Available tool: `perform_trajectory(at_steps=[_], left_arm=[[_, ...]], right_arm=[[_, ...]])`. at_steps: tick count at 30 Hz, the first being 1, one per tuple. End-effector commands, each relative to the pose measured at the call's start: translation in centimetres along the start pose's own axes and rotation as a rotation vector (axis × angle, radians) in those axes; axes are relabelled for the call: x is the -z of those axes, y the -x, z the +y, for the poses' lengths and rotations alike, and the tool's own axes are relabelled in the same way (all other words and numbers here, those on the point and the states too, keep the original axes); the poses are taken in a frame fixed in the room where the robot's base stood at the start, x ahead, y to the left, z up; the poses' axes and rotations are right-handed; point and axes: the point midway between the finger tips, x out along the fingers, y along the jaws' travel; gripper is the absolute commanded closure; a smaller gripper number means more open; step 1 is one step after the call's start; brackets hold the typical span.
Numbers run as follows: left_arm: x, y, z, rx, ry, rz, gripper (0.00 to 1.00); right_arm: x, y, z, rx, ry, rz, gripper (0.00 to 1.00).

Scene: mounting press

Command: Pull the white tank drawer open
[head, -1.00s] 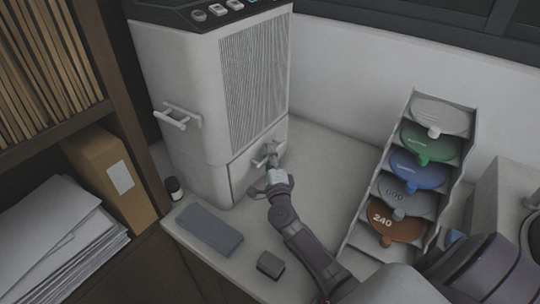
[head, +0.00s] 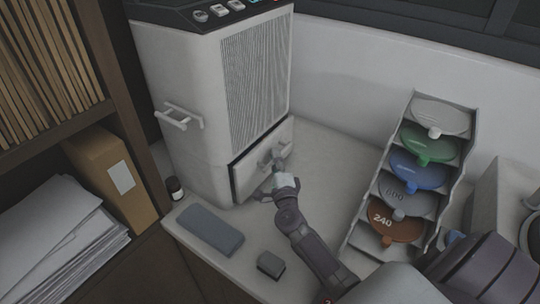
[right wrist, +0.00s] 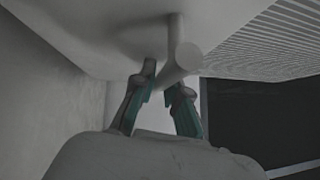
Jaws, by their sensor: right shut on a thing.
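The white tank drawer (head: 251,172) is at the bottom front of the white machine (head: 185,80). It stands slightly out of the body, with a dark gap along its top and left edges. Its bar handle (head: 273,155) sticks out from its front. My right gripper (head: 279,167) is at the handle and shut on it. In the right wrist view the fingers (right wrist: 160,90) with green pads are at the pale handle (right wrist: 181,62), close below the drawer front. The fingers partly hide the handle in the head view. My left gripper is not in view.
A sloped rack (head: 350,235) of coloured discs stands right of my arm. A grey-blue cloth-like slab (head: 209,228), a small dark block (head: 270,264) and a dark bottle (head: 175,188) are on the counter. Bare counter (head: 325,165) lies between machine and rack.

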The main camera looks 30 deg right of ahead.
Motion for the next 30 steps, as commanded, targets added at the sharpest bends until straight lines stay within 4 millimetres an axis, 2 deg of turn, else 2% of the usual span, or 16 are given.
perform_trajectory(at_steps=[1,6,12,24,25,30], left_arm=[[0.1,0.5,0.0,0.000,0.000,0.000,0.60],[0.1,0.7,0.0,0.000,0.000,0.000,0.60],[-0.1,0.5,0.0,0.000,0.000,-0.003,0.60],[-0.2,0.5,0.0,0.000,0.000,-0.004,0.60],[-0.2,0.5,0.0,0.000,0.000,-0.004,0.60],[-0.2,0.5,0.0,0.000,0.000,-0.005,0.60]], right_arm=[[1.2,1.2,-0.1,-0.008,0.006,0.002,1.00],[4.7,4.7,-1.0,-0.009,0.008,0.001,1.00],[7.5,7.5,-1.8,-0.007,0.005,0.002,1.00],[8.0,8.0,-2.1,-0.005,0.002,0.001,1.00],[8.0,8.0,-2.1,-0.005,0.002,0.001,0.85],[8.0,8.0,-2.1,-0.005,0.002,0.001,0.61]])
